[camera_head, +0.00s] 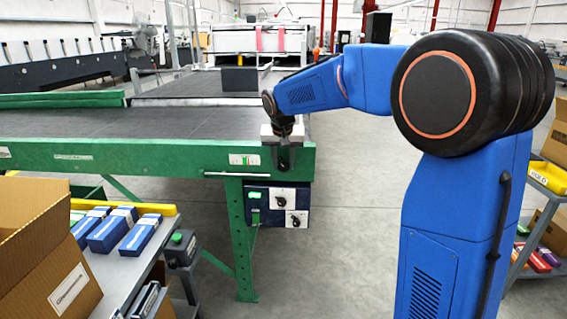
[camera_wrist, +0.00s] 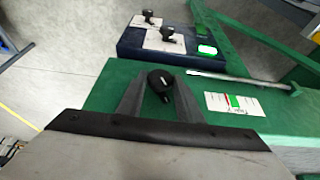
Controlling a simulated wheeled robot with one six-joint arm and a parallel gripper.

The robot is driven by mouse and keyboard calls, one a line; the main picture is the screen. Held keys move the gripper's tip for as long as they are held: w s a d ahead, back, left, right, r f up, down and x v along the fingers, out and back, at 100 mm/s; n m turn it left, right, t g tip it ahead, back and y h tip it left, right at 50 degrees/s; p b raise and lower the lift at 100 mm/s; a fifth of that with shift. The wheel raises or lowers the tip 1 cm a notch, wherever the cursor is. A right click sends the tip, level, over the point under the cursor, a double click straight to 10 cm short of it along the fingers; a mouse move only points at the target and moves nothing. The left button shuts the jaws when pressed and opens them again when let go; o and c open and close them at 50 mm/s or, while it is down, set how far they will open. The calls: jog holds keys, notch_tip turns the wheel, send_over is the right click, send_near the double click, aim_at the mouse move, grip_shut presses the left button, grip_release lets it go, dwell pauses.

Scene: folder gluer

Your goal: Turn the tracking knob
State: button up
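A black knob (camera_wrist: 160,82) sits on the end of the green conveyor frame (camera_wrist: 110,92), beside a white scale label (camera_wrist: 236,103) with a green and a red mark. My gripper (camera_wrist: 161,95) is open, its two grey fingers on either side of this knob. Green shows between knob and fingers lower down; contact at the tips I cannot tell. In the head view my gripper (camera_head: 285,158) reaches down at the right end of the green rail (camera_head: 130,156), next to the label (camera_head: 243,160). The knob is hidden there by my gripper.
A dark control box (camera_head: 277,205) with two other black knobs and a green display hangs below the rail. A metal rod (camera_wrist: 240,78) runs close beside the knob. A cart with blue boxes (camera_head: 108,232) and an open carton (camera_head: 45,255) stand at left.

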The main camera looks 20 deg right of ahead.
jog(key=shift+w+a+n+g+h, duration=0.1)
jog(key=shift+a+n+g+h, duration=0.1)
jog(key=shift+h, duration=0.5)
jog(key=shift+w+a+n+g+h, duration=0.1)
jog(key=shift+a+g+h, duration=0.1)
jog(key=shift+h, duration=0.5)
jog(key=shift+a+f+n+g+h, duration=0.1)
jog(key=shift+n+g+h, duration=0.2)
jog(key=shift+h, duration=0.8)
jog(key=o, duration=1)
jog(key=v, duration=1.7)
jog(key=shift+a, duration=0.3)
